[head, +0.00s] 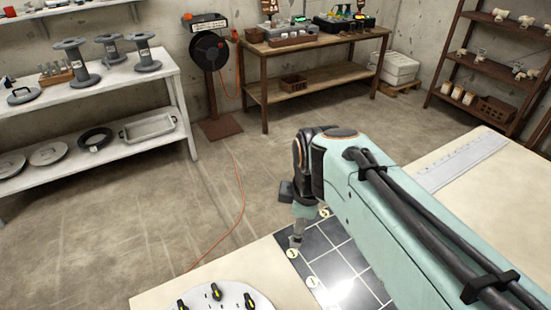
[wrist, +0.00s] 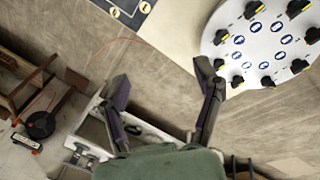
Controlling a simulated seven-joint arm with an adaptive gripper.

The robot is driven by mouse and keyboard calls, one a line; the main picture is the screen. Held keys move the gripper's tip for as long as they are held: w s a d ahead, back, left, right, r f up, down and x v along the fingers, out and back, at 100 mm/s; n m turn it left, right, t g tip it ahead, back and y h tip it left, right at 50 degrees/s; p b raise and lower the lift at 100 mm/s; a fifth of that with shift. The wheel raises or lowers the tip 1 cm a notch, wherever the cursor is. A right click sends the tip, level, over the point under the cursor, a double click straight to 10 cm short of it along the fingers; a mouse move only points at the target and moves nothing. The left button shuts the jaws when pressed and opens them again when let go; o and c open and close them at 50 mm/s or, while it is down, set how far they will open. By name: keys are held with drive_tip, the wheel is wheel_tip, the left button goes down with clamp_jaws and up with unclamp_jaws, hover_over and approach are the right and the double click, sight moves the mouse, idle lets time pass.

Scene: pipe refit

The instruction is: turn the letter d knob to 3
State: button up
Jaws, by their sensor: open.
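A round white plate (head: 232,303) with several black knobs with yellow marks shows at the bottom of the head view, cut off by the edge. In the wrist view the plate (wrist: 262,48) is at the upper right, with blue-ringed labels beside its knobs. The letters are too small to read, so I cannot tell which knob is d. My gripper (wrist: 166,80) is open and empty. It is apart from the plate, whose edge shows just past the right finger. In the head view my gripper (head: 297,232) hangs over the dark tiled panel, right of the plate.
The dark tiled panel (head: 318,250) with round labels lies on the pale table (head: 180,292). A grey ruler-like strip (head: 462,163) lies further right. A white shelf (head: 90,95) with spools, a wooden bench (head: 310,50) and a cable reel (head: 210,52) stand beyond open floor.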

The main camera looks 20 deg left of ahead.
drive_tip(key=a+f+n, duration=0.3)
drive_tip(key=a+f, duration=0.1)
drive_tip(key=a, duration=0.5)
drive_tip(key=n+g+h, duration=0.1)
drive_tip(key=n+g, duration=0.2)
drive_tip(key=n, duration=0.2)
hover_over(181, 307)
wheel_tip(181, 307, down, 11)
drive_tip(key=shift+r, duration=0.1)
wheel_tip(181, 307, down, 5)
drive_tip(key=shift+f, duration=0.7)
drive_tip(key=shift+c, duration=0.3)
drive_tip(key=c, duration=1.1)
